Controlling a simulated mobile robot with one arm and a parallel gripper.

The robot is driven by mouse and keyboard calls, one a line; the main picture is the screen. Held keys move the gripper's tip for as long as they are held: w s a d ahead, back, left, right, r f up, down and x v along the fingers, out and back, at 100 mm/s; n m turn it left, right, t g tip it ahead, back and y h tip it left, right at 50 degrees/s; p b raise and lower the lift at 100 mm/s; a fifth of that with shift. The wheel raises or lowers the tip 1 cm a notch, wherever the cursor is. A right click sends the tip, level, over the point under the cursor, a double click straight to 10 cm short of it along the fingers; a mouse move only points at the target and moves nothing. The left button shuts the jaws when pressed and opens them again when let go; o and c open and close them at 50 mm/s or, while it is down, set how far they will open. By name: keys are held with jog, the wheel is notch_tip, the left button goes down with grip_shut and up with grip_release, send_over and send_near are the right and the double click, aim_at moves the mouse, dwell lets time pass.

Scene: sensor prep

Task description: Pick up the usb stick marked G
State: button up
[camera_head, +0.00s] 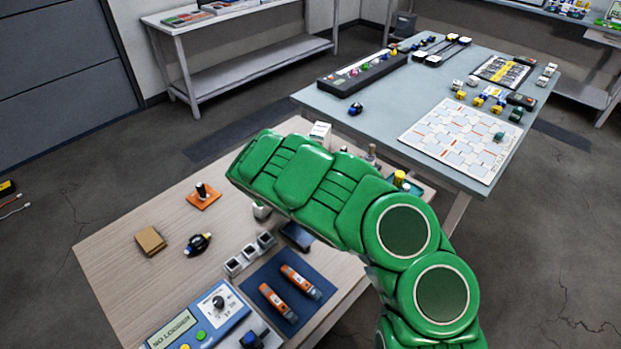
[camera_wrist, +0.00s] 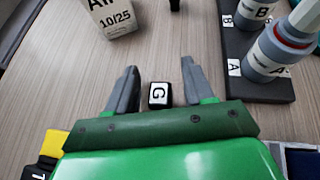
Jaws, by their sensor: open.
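The usb stick marked G (camera_wrist: 159,95) shows in the wrist view as a small black piece with a white face and a black G. It lies between the two grey fingers of my gripper (camera_wrist: 159,68), close to the green palm. The fingers are open, with visible gaps on both sides of the stick. The palm edge may hide its near end. In the head view my green arm covers the gripper and I cannot make out the stick.
In the wrist view, a white box marked 10/25 (camera_wrist: 112,18) stands far left. A black rack (camera_wrist: 262,88) with bottles marked A and B stands right. A yellow and black item (camera_wrist: 50,150) is lower left. The wooden table (camera_head: 125,245) has bare room at left.

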jog(key=shift+c, duration=0.2)
grip_shut()
jog(key=shift+r, duration=0.1)
